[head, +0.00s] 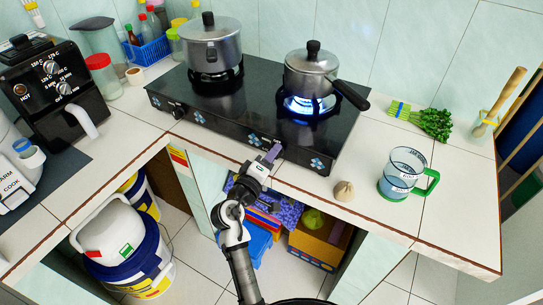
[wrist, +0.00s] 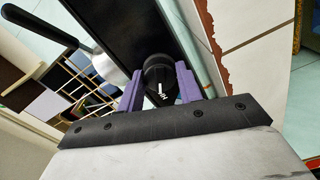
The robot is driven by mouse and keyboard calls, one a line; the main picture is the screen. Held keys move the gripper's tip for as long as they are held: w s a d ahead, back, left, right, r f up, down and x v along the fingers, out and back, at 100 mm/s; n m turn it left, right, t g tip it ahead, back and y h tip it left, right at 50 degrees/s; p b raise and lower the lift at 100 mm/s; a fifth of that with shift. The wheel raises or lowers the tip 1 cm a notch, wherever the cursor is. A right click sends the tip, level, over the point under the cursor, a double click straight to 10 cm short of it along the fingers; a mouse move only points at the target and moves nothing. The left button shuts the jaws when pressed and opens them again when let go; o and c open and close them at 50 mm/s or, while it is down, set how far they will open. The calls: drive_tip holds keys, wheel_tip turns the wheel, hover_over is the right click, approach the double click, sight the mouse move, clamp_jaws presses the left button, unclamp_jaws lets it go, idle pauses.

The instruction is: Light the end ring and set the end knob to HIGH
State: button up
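The black two-ring burner (head: 240,118) stands along the counter. Its right-end ring (head: 308,103) burns with a blue flame under a lidded saucepan (head: 311,75). No flame shows at the left ring, under the lidded pot (head: 209,50). My gripper (head: 273,152) is at the right-end knob on the front panel, which it mostly covers in the head view. In the wrist view the round black knob (wrist: 158,72) sits between my purple fingers, which appear to touch both sides. A white mark and small lettering show on its face, too small to read surely. The left knob (head: 178,112) is clear of my gripper.
The saucepan's black handle (head: 351,95) sticks out to the right past the burner. A garlic bulb (head: 344,190) and a blue-green measuring jug (head: 405,175) stand on the counter to the right. Green herbs (head: 430,122) lie behind them. The counter's front edge runs under my gripper.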

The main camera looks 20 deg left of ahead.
drive_tip(key=o, duration=0.4)
drive_tip(key=s+a+b, duration=0.2)
drive_tip(key=s+b, duration=0.1)
drive_tip(key=s, duration=1)
drive_tip(key=shift+s+a+b, duration=0.3)
drive_tip(key=shift+a, duration=0.05)
